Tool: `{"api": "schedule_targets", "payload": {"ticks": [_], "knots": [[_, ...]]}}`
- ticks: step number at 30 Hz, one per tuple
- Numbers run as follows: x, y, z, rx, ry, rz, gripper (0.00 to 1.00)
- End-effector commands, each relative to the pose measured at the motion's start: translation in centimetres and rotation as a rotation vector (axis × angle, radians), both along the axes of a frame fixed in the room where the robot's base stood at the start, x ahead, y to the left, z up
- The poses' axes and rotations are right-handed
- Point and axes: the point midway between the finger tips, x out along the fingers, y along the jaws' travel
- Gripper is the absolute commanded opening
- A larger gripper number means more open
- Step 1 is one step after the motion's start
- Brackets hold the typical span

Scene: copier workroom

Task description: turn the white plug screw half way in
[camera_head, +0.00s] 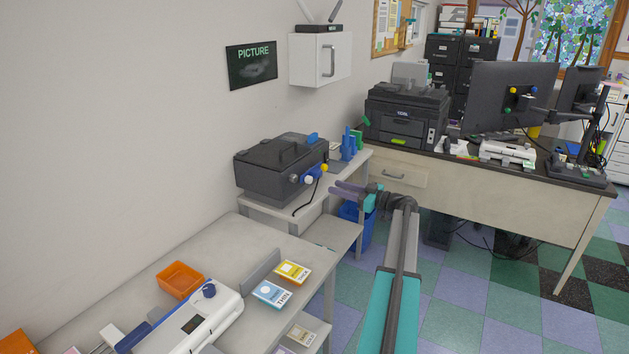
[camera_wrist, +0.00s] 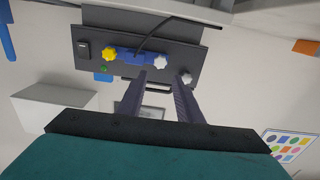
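The dark grey machine (camera_head: 270,168) stands on the side table, and its front panel (camera_wrist: 88,62) shows in the wrist view. A white knob-like screw (camera_wrist: 160,62) sits on the panel beside a blue part (camera_wrist: 135,60); it also shows in the head view (camera_head: 308,180). A second pale screw (camera_wrist: 187,79) sits at the panel's right end, near my right finger. I cannot tell which of the two is the plug screw. My gripper (camera_wrist: 160,84) is open and empty in front of the panel, its fingers apart; it also shows in the head view (camera_head: 344,189).
A yellow knob (camera_wrist: 109,54), a black switch (camera_wrist: 83,49) and a black cable (camera_wrist: 165,24) are on or by the panel. Blue upright pieces (camera_head: 348,146) stand right of the machine. A blue bin (camera_head: 352,213) stands below.

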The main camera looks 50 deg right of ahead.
Motion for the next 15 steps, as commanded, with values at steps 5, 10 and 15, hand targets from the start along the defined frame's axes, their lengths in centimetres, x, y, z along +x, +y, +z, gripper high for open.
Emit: {"api": "schedule_targets", "payload": {"ticks": [5, 10, 15], "knots": [[2.7, 0.6, 0.1, 0.000, 0.000, 0.002, 0.32], [5.0, 1.2, 0.1, 0.000, 0.000, 0.002, 0.32], [7.4, 1.8, 0.1, 0.000, 0.000, 0.002, 0.32]]}}
